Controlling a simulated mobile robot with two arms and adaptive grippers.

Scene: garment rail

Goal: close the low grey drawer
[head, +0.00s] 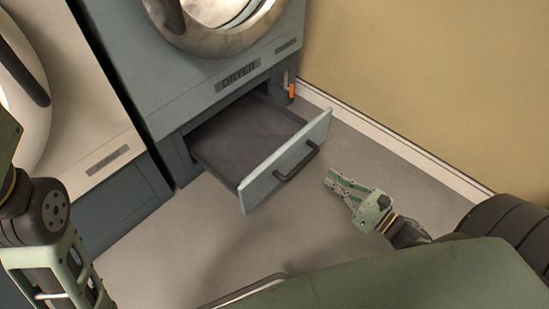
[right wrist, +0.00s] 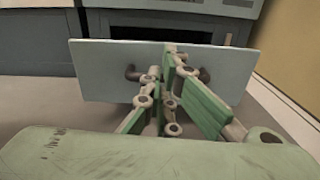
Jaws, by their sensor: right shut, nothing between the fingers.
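The low grey drawer (head: 287,160) under the dryer stands pulled out and looks empty inside. Its front panel carries a dark handle (head: 297,161). My right gripper (head: 331,180) is shut and empty, in front of the drawer and a little right of the handle in the head view, with a gap showing between them. In the right wrist view the drawer front (right wrist: 100,68) spans the picture, and my shut fingers (right wrist: 170,60) point at it, covering the middle of the handle. My left arm shows at the left edge of the head view, but its gripper fingers are not visible.
The dryer (head: 215,85) stands above the drawer, with a white machine (head: 90,110) to its left. A tan wall (head: 420,80) with a white baseboard (head: 400,147) runs along the right. The grey floor (head: 200,225) before the drawer is clear.

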